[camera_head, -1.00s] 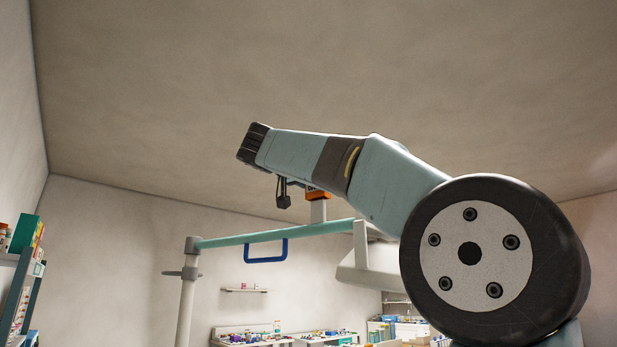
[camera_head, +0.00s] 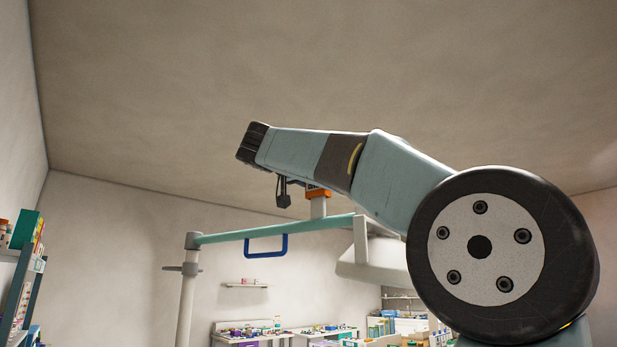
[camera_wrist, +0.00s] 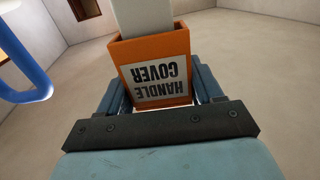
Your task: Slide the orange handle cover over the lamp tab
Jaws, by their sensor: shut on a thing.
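The orange handle cover (camera_wrist: 155,60) is an open-topped box with a white label reading HANDLE COVER, upside down in the wrist view. My gripper (camera_wrist: 157,98) is shut on it, with a finger on each side. The pale lamp tab (camera_wrist: 143,16) is at the cover's open end and appears to enter it; how deep is hidden. In the head view the orange cover (camera_head: 318,192) shows partly below my arm, with the pale tab (camera_head: 318,208) directly under it, above the teal lamp arm (camera_head: 275,231). My fingers are hidden there behind my arm.
A blue loop handle (camera_head: 265,252) hangs under the teal arm and shows close at left in the wrist view (camera_wrist: 20,75). A pale post (camera_head: 188,290) stands at left. A white lamp body (camera_head: 375,262) is right of the tab. Shelves and counters are farther back.

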